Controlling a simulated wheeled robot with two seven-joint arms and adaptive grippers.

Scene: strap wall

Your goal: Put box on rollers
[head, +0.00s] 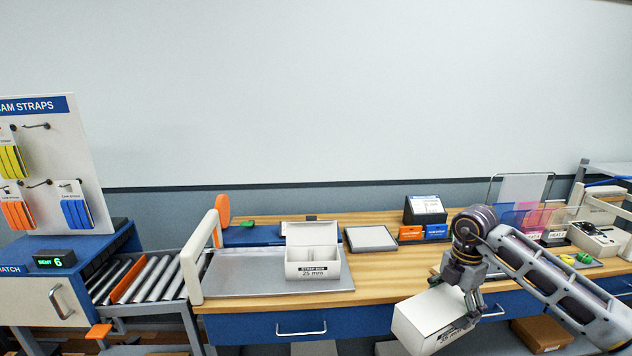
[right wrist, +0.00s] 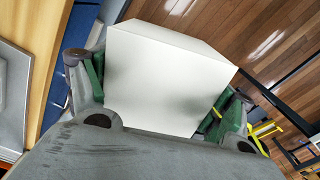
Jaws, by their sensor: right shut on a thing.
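My right gripper (head: 470,304) is shut on a closed white box (head: 420,322) with a dark label. It holds the box tilted, in front of the table's front edge at the lower right of the head view. In the right wrist view the white box (right wrist: 165,80) sits between the two green-padded fingers. Another white box (head: 313,268), labelled "STRAP BOX 25 mm", stands with its lid up on a metal plate (head: 240,284). The rollers (head: 152,277) are at the left, with an orange bar among them; no box is on their visible part. My left gripper is not in view.
The wooden table (head: 375,283) has blue drawers below. A grey pad (head: 371,239), orange and blue card holders and a small display stand at the back. A white frame (head: 194,262) rises between plate and rollers. A strap board (head: 45,165) stands far left.

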